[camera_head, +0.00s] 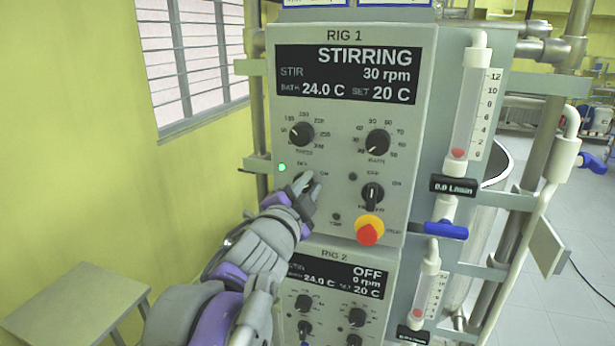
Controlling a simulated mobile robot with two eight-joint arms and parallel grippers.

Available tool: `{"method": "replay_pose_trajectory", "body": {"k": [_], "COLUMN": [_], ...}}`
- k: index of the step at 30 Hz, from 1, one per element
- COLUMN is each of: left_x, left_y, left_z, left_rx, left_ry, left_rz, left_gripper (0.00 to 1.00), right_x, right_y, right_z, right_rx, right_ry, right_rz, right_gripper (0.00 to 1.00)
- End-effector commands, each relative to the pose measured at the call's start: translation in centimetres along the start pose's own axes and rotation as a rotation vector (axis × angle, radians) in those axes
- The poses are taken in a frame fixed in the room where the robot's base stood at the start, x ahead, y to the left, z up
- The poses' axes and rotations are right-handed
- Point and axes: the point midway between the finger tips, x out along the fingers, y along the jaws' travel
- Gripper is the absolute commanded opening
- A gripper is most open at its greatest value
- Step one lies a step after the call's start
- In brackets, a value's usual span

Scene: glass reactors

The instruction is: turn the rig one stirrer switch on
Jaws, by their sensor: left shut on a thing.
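The rig 1 panel (345,220) is a grey box in the middle of the head view. Its display (345,75) reads STIRRING, 30 rpm, bath 24.0 C, set 20 C. A green lamp (282,168) is lit at the panel's left. My left gripper (306,186) is shut at the lower left switch, just right of the lamp, and its fingers hide most of that switch. A second black switch (372,194) sits to its right, above a red and yellow knob (369,230). My right gripper is not in view.
Two dials, the left one (301,134) and the right one (378,142), sit above the switches. The rig 2 panel (340,300) below reads OFF. A flow tube (470,100) with a blue valve handle (446,230) stands at the right. A small table (75,305) is at lower left.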

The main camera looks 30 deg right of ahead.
Motion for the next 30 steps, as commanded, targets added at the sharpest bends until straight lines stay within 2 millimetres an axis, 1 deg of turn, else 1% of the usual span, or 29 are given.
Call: {"method": "replay_pose_trajectory", "body": {"k": [1, 9, 21, 22, 24, 26, 30], "left_x": [-0.02, -0.04, -0.05, -0.05, -0.05, -0.04, -0.03], "left_y": [0.08, 0.31, 0.37, 0.36, 0.34, 0.31, 0.26], "left_z": [0.65, 0.85, 0.99, 1.00, 1.00, 0.96, 0.77], "left_rx": [0.015, 0.067, 0.071, 0.071, 0.071, 0.070, 0.070], "left_ry": [-0.017, -0.020, -0.021, -0.021, -0.022, -0.021, -0.017], "left_rz": [0.001, 0.002, 0.002, 0.002, 0.002, 0.002, 0.001], "left_gripper": [0.00, 0.00, 0.00, 0.27, 0.39, 0.50, 0.51], "right_x": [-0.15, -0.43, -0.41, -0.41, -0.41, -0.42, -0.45], "right_y": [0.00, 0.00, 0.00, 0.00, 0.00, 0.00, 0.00], "right_z": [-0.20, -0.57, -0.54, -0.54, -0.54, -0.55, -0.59], "right_rx": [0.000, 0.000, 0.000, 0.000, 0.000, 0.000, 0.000], "right_ry": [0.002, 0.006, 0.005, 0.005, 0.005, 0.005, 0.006], "right_rz": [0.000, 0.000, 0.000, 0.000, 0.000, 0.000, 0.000], "right_gripper": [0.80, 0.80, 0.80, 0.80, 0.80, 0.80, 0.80]}}
